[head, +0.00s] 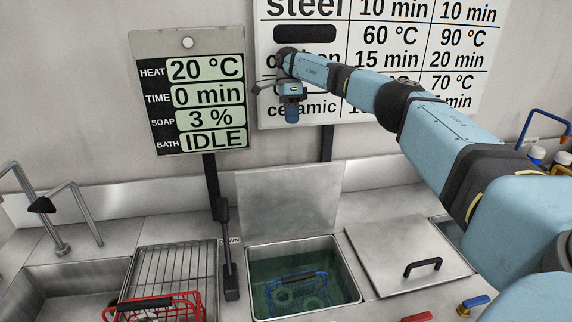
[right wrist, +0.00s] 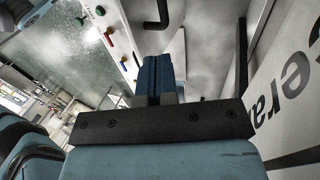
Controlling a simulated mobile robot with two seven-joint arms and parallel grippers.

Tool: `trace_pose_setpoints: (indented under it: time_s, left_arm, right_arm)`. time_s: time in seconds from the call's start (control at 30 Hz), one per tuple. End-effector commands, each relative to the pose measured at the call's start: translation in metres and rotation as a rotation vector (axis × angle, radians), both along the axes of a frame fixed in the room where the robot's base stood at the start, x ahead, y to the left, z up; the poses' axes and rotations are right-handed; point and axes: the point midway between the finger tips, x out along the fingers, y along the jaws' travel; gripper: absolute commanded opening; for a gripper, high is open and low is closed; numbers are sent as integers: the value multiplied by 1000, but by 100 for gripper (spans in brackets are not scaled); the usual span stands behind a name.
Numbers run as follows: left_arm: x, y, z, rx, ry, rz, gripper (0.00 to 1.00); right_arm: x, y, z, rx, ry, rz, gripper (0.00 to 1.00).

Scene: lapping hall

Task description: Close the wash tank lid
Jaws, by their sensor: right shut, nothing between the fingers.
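The wash tank (head: 252,267) is open, and a blue basket (head: 298,291) sits in its greenish liquid. A plain steel panel, apparently its lid (head: 288,200), stands raised at the tank's back edge. My right gripper (head: 291,113) is shut and empty. It hangs high above the raised panel, in front of the wall chart, apart from the lid. The right wrist view shows its blue fingers (right wrist: 155,80) together. My left gripper is out of view.
A steel cover with a black handle (head: 422,266) lies over the basin at right. A black lever (head: 229,255) stands left of the tank, near a wire rack (head: 172,263) and red basket (head: 160,306). Faucets (head: 80,215) are at far left. A display panel (head: 195,90) hangs behind.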

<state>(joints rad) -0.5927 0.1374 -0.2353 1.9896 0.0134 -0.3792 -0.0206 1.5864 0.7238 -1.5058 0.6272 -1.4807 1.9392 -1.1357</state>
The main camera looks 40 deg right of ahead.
Motion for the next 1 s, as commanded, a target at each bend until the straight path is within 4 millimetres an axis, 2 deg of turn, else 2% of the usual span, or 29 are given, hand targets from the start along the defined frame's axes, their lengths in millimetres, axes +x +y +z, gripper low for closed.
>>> trace_pose_setpoints:
  time_s: [0.23,0.63,0.8,1.0]
  left_arm:
    - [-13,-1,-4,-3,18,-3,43]
    - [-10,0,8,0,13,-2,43]
    - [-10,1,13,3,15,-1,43]
    - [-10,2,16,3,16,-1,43]
  right_arm:
    - [-7,0,-19,-3,4,0,0]
    - [-33,15,-98,-2,5,-1,0]
    - [-51,25,-96,-1,1,-1,0]
    - [-64,33,-98,-2,1,0,0]
